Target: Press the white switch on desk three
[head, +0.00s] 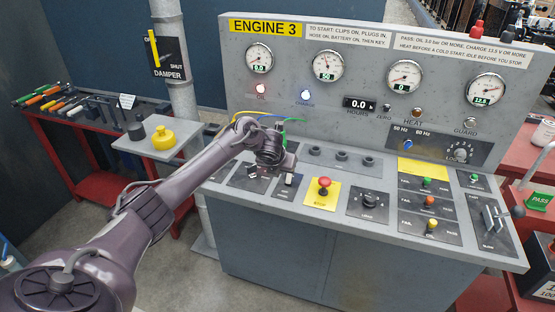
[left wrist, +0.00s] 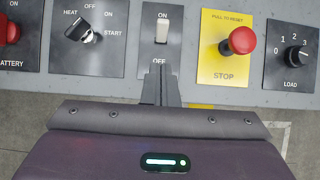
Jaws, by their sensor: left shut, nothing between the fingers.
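The white switch (left wrist: 162,28) is a rocker on a dark plate marked ON and OFF in the left wrist view. It sits between the key switch (left wrist: 84,32) and the red STOP button (left wrist: 240,40). My left gripper (left wrist: 159,72) is shut and empty. Its fingertips overlap the lower edge of the switch plate in the picture, below the rocker. I cannot tell whether they touch the plate. In the head view my left gripper (head: 272,160) hangs over the left part of the ENGINE 3 desk (head: 330,215) and hides some of its controls. My right gripper is not in view.
The STOP button (head: 324,186) on its yellow plate stands right of my gripper, then a LOAD knob (head: 369,199). Several gauges and lamps fill the upright panel (head: 340,100). A red tool bench (head: 85,120) and a yellow object (head: 163,138) are at left.

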